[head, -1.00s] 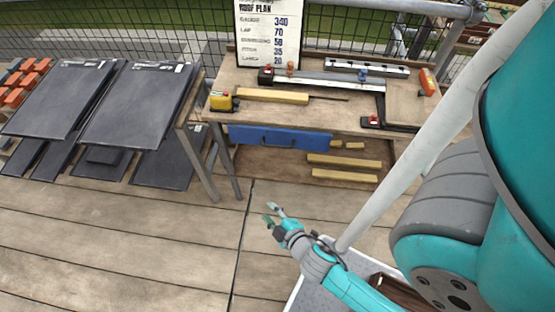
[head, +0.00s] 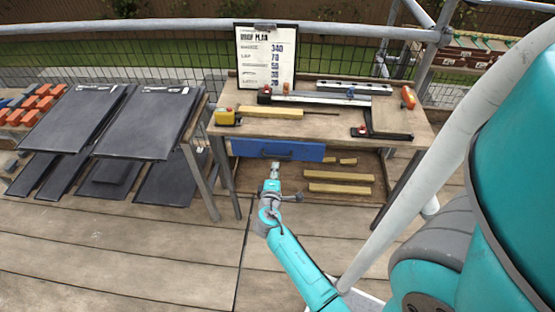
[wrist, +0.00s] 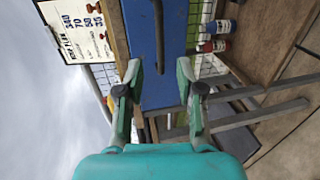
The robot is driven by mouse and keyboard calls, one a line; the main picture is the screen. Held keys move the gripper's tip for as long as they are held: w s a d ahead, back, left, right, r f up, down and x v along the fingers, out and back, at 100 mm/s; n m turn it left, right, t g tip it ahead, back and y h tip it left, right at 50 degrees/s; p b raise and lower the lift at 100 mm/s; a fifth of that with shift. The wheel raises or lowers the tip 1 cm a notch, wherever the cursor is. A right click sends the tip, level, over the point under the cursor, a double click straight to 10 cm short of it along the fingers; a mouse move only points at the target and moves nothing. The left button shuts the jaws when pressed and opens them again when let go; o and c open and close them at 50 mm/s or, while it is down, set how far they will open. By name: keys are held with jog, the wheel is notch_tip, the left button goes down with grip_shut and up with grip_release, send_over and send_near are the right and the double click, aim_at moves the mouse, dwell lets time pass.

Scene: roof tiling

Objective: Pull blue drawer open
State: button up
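The blue drawer (head: 300,151) sits under the front edge of the wooden workbench, its front seeming close to flush with the bench. A dark bar handle (wrist: 158,25) runs along the drawer front, upright in the wrist view. My gripper (head: 275,168) is in front of the drawer, near the handle in the head view. In the wrist view my gripper (wrist: 158,72) is open, its two fingers spread to either side of the handle line with blue drawer front beyond. The fingertips look short of the handle's visible far part; I cannot tell whether they touch it.
The workbench (head: 225,92) carries a roof plan board (head: 266,55), a yellow tool (head: 225,117), a wooden batten (head: 270,112) and metal tools. Battens (head: 340,189) lie on its lower shelf. Dark slates (head: 150,122) are stacked at the left. The deck in front is clear.

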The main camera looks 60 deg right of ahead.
aim_at(278, 157)
jog(key=x, duration=0.9)
jog(key=shift+w+d+f, duration=0.1)
jog(key=shift+d, duration=0.05)
grip_shut()
